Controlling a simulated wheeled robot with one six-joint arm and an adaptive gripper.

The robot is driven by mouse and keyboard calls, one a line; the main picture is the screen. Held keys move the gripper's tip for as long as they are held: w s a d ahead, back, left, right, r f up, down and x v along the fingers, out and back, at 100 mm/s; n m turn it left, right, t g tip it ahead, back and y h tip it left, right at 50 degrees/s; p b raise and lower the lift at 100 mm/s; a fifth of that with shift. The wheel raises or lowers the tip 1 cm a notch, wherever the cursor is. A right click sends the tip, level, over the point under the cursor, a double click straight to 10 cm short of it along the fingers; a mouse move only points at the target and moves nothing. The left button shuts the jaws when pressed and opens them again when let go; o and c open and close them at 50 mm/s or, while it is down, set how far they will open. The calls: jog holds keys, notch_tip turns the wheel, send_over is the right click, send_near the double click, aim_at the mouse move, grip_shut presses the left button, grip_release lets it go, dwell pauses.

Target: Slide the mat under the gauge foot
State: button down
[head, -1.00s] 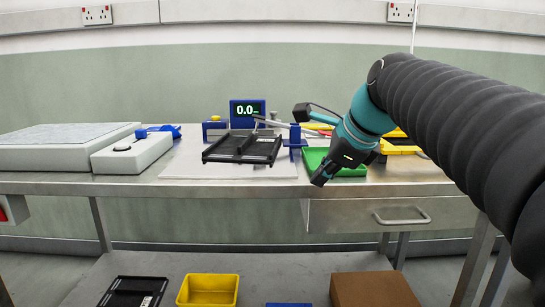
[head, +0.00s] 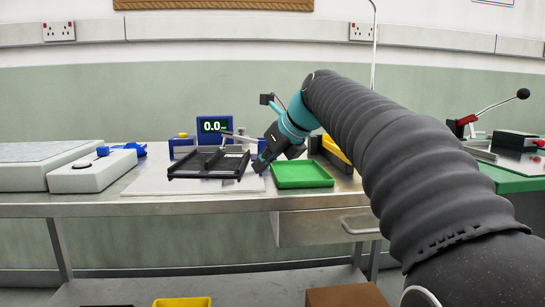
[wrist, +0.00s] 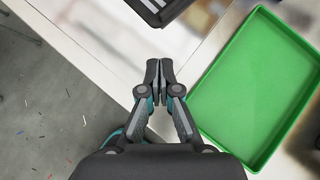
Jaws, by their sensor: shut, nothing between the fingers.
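A flat pale sheet (head: 150,184), which may be the mat, lies on the bench under a black slatted tray (head: 208,164). A blue gauge with a lit display (head: 214,126) reading 0.0 stands behind the tray. I cannot make out its foot; the tray and my arm block that area. My gripper (head: 258,166) is low over the sheet's right end, beside the tray's right side. In the wrist view, my gripper (wrist: 158,66) is shut and empty, with the pale sheet (wrist: 205,45) beyond and the tray's corner (wrist: 150,8) at the top.
A green tray (head: 302,174) sits right of my gripper and is close in the wrist view (wrist: 255,95). A white button box (head: 90,174) stands left, with blue pieces (head: 128,149) nearby. The bench front edge (head: 160,204) is close.

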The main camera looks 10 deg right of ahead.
aim_at(238, 174)
jog(key=x, duration=0.3)
jog(key=shift+a+f, duration=0.1)
jog(key=shift+f, duration=0.15)
jog(key=shift+w+a+r, duration=0.2)
jog(key=shift+w+a, duration=0.5)
jog(key=shift+w, duration=0.3)
jog(key=shift+w+a, duration=0.4)
jog(key=shift+w, duration=0.1)
